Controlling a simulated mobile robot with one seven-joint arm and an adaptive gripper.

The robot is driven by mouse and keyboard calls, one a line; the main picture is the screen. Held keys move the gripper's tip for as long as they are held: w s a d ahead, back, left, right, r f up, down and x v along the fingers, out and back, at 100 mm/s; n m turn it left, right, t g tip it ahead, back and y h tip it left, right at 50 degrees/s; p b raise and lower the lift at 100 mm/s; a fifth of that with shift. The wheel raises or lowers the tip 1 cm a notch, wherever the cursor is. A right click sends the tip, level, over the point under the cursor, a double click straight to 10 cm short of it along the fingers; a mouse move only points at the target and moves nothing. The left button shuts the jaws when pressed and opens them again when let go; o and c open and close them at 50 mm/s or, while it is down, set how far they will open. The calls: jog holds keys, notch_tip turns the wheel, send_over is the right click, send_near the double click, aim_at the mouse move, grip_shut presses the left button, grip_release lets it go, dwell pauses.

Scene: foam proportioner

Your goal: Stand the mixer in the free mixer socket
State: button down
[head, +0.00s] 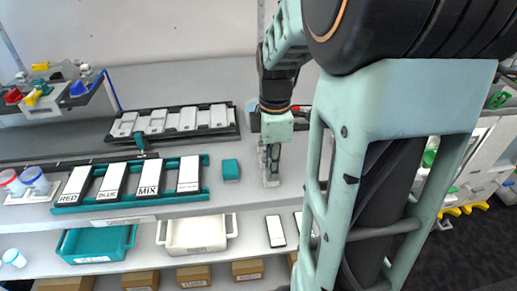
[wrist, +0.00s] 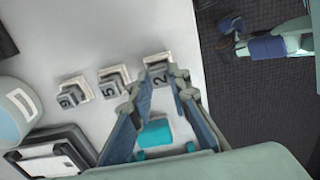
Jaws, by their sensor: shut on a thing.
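My gripper (head: 270,172) points down at the right part of the bench. In the wrist view its fingertips (wrist: 162,74) lie on either side of a small grey block marked 2 (wrist: 158,79), and it is shut on that block. The block stands at the end of a row, with a grey block marked 5 (wrist: 112,82) and another numbered grey block (wrist: 72,93) beside it on pale bases. No part is clearly labelled as the mixer. A teal holder (head: 204,190) carries white pieces labelled RED, BLUE, MIX and one I cannot read.
A small teal block (head: 231,169) lies left of my gripper, also seen between the fingers (wrist: 155,133). A black rack (head: 234,130) with white pieces stands behind. Teal (head: 95,252) and white (head: 195,249) bins sit on the lower shelf. The bench edge drops to dark floor (wrist: 258,110).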

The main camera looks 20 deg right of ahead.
jog(key=c, duration=1.3)
grip_release()
notch_tip(320, 180, up, 8)
jog(key=p, duration=0.7)
jog(key=shift+r, duration=0.1)
